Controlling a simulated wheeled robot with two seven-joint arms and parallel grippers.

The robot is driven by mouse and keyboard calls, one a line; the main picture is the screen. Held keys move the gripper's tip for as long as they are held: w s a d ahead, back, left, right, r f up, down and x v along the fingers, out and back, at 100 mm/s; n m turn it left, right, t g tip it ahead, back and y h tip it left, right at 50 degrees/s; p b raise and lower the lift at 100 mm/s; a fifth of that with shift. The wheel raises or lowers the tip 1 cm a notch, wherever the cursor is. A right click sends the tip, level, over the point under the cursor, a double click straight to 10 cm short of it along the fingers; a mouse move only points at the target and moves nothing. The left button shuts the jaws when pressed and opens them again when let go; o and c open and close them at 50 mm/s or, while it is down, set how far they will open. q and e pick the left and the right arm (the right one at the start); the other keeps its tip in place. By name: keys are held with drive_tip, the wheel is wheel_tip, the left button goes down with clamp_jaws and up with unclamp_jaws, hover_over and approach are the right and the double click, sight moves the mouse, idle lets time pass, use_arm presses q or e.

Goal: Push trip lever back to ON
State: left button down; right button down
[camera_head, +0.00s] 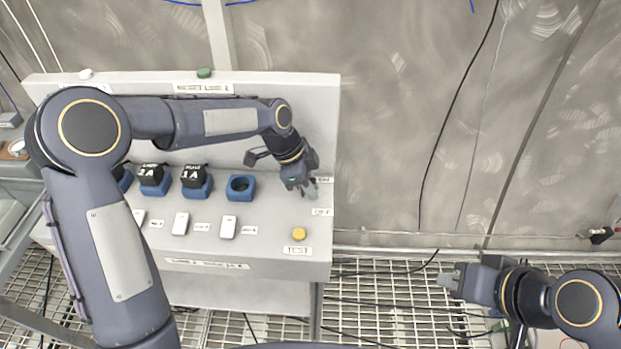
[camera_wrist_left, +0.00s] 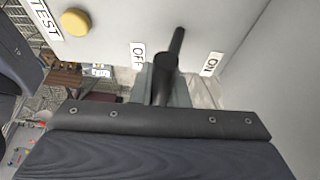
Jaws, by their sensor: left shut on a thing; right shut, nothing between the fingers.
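The trip lever (camera_wrist_left: 166,66) is a dark rod with a round end, standing on the panel between the OFF label (camera_wrist_left: 138,55) and the ON label (camera_wrist_left: 211,64) in the left wrist view. My left gripper (camera_head: 312,188) is at the panel's right end, its fingers shut around the lever. In the head view the gripper hides most of the lever. The ON label (camera_head: 324,180) is beside the fingertips and the OFF label (camera_head: 322,212) is nearer to me. My right gripper (camera_head: 447,281) is shut and empty, out to the right of the panel.
A yellow TEST button (camera_head: 299,234) sits in front of the lever; it also shows in the left wrist view (camera_wrist_left: 76,21). Blue sockets, one empty (camera_head: 240,187), and white switches (camera_head: 228,227) line the panel. Cables hang on the steel wall (camera_head: 400,120) behind.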

use_arm(q)
drive_tip(key=shift+w+r+g+p, duration=0.2)
drive_tip(key=shift+w+g+p, duration=0.25)
drive_tip(key=shift+g+p, duration=0.25)
drive_tip(key=shift+f, duration=0.1)
use_arm(e)
wheel_tip(320, 180, up, 3)
drive_tip(key=shift+f, duration=0.2)
use_arm(q)
drive_tip(key=c, duration=1.4)
unclamp_jaws()
